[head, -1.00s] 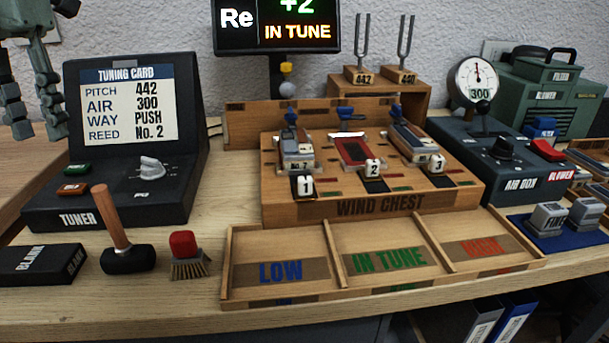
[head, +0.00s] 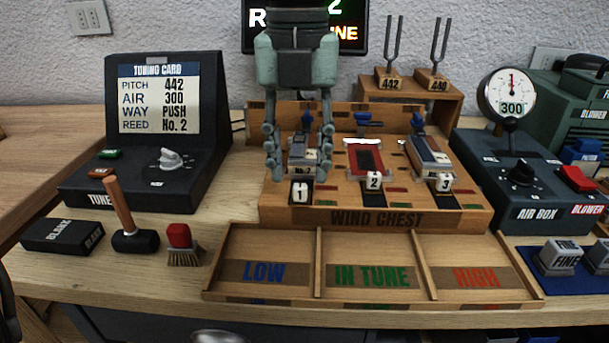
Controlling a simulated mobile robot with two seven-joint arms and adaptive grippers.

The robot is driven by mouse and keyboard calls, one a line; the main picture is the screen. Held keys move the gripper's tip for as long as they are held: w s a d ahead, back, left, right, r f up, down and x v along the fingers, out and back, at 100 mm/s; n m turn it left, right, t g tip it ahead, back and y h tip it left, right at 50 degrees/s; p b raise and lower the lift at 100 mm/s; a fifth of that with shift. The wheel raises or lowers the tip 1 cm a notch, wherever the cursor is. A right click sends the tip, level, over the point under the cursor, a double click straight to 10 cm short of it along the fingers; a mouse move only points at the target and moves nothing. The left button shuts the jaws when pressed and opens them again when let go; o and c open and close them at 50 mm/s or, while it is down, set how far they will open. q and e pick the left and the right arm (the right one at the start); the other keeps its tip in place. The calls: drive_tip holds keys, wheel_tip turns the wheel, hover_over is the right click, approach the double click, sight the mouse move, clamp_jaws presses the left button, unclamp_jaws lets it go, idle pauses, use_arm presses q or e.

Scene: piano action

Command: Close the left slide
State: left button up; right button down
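The left slide's white tab "1" (head: 300,193) is at the front left of the wind chest (head: 376,219). It sits a little nearer the front edge than tab "2" (head: 373,183) and tab "3" (head: 444,182). A grey reed block marked No. 2 (head: 302,158) stands just behind tab 1. My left gripper (head: 299,170) points down over this block, with its fingers spread on either side. The fingers look apart from the block, and whether they touch it is hard to tell. The gripper hides the chest's back left part. My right gripper is not in view.
The sorting tray (head: 319,262) in front is empty. The tuner (head: 150,185) is left, a hammer (head: 134,240) and brush (head: 181,245) before it. The air box (head: 520,180) is right.

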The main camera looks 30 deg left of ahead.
sight(300, 184)
use_arm(q)
drive_tip(key=shift+f, duration=1.5)
drive_tip(key=shift+c, duration=0.6)
clamp_jaws()
